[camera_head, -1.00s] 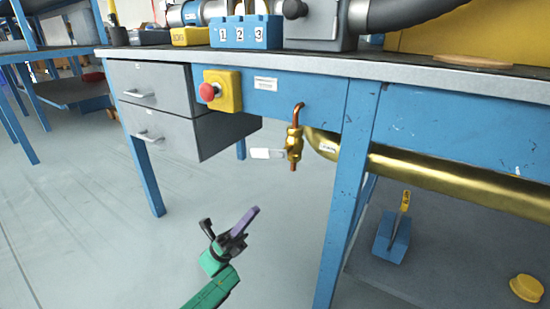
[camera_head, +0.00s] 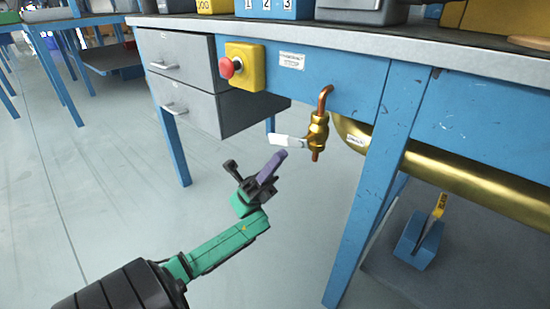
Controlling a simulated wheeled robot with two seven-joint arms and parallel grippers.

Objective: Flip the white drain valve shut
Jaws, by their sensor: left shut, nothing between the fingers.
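The drain valve (camera_head: 317,132) is a brass body on a bent copper pipe under the front of the blue bench. Its white lever (camera_head: 290,141) sticks out to the left of the body, roughly level. My left gripper (camera_head: 277,161), with a purple finger showing, is shut and empty. In the picture its tip is just below the lever; whether they touch is hard to tell. My right gripper is not in view.
A red button on a yellow box (camera_head: 244,67) sits on the bench front, up and left of the valve. Grey drawers (camera_head: 185,88) hang further left. A blue bench leg (camera_head: 375,185) and a brass-coloured pipe (camera_head: 470,183) are to the right. Open floor lies below.

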